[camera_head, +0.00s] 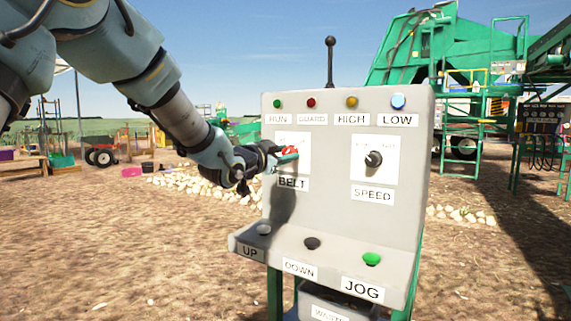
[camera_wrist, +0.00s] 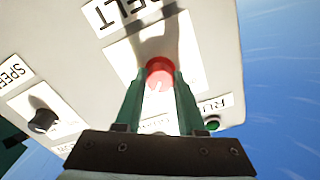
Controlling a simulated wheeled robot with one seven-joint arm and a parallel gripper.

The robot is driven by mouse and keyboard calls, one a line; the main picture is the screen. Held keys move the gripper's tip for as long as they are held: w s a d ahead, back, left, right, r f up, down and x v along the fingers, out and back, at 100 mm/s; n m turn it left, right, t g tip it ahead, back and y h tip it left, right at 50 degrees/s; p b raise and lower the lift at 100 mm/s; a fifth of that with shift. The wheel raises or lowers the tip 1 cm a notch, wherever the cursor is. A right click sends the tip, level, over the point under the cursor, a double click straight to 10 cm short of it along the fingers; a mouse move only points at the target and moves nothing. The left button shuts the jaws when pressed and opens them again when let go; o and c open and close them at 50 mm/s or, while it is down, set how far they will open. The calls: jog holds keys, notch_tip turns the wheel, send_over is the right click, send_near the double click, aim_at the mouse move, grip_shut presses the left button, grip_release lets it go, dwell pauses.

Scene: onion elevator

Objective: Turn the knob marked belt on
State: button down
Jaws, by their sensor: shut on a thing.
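The red BELT knob (camera_head: 290,150) sits on a white plate on the upright face of the grey control panel (camera_head: 335,215), above the BELT label (camera_head: 292,184). In the wrist view the red knob (camera_wrist: 159,72) shows between the two green fingers of my gripper (camera_wrist: 160,85). My gripper (camera_head: 283,156) reaches in from the left in the head view and is shut on the knob. A white line marks the knob's face. The lettering around the knob is mostly hidden by the fingers and shadow.
The black SPEED knob (camera_head: 373,159) is right of the BELT knob. Indicator lamps line the panel's top, with a black lever (camera_head: 330,62) behind. UP, DOWN and JOG (camera_head: 371,259) buttons sit on the lower ledge. Green machinery (camera_head: 450,50) stands behind at right.

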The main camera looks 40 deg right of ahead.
jog(key=shift+m, duration=0.3)
jog(key=c, duration=0.5)
grip_release()
jog(key=b+v, duration=0.1)
jog(key=v, duration=1)
